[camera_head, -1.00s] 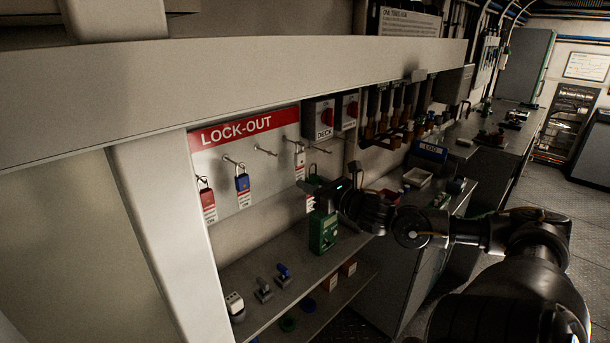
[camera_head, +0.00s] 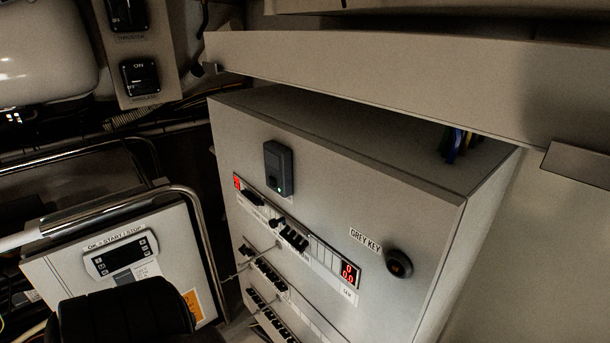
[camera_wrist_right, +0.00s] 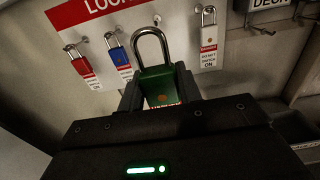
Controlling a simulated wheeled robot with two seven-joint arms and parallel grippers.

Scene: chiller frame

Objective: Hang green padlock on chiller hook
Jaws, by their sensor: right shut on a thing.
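The green padlock (camera_wrist_right: 161,90) is in my right gripper (camera_wrist_right: 161,97), in the right wrist view. The two fingers are shut on its body, and its metal shackle stands up above them. The padlock is in front of the lock-out board (camera_wrist_right: 185,72). In the head view a white unit (camera_head: 60,262) marked "OK = START / STOP", likely the chiller, stands at the lower left behind a bent metal tube rail (camera_head: 200,235). I cannot make out the chiller hook. My left gripper is not in view.
Red (camera_wrist_right: 80,64), blue (camera_wrist_right: 115,52) and white (camera_wrist_right: 208,38) padlocks hang on the board. In the head view a grey cabinet (camera_head: 400,220) with switches and a "GREY KEY" lock fills the middle. A beam (camera_head: 400,85) crosses above it. A black part covers the lower left.

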